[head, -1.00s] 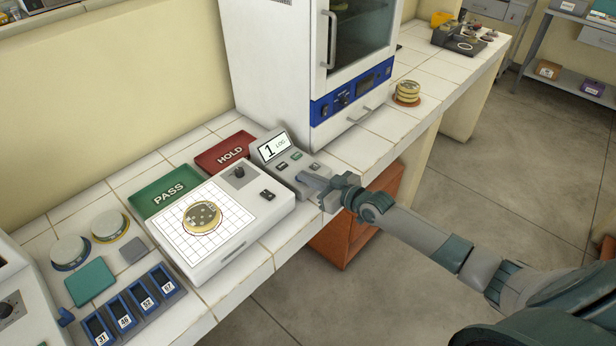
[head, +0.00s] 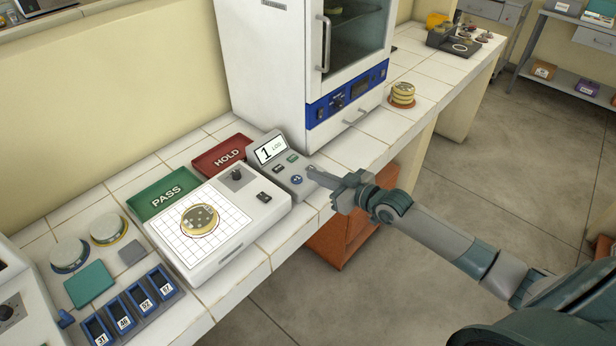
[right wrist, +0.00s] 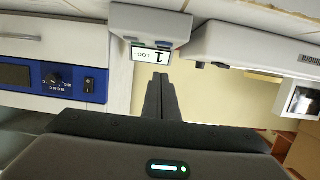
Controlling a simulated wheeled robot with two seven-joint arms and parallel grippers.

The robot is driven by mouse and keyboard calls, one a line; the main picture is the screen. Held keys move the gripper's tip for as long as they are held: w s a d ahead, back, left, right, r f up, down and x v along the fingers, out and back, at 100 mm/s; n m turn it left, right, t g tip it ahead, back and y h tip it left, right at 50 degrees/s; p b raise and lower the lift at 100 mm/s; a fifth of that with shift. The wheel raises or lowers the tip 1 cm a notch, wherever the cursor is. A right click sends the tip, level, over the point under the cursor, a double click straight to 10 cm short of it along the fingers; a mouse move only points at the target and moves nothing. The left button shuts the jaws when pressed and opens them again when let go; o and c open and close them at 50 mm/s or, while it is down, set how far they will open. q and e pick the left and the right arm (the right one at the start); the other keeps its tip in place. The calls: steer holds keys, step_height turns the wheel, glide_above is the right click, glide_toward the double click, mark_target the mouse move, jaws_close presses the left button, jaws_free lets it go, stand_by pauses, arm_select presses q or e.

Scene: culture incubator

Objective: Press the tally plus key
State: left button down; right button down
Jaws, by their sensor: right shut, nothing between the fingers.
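The grey tally counter (head: 284,176) stands on the white tiled bench, and its tilted display (head: 270,149) reads 1 LOG. In the right wrist view the shut fingers (right wrist: 159,80) point at the counter (right wrist: 152,20), whose display shows upside down. My left gripper is out of view.
The plate-counting unit (head: 222,244) with a dish on its grid stands left of the counter. The red HOLD tray (head: 205,166) and green PASS tray (head: 143,206) lie behind it. The incubator (head: 262,70) rises behind the counter. Stacked dishes (head: 402,94) stand to its right.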

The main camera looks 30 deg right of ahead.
steer(key=shift+b+v, duration=0.45)
steer(key=shift+v, duration=1.85)
steer(key=shift+r, duration=0.15)
steer(key=shift+a, duration=0.1)
stand_by(0.5)
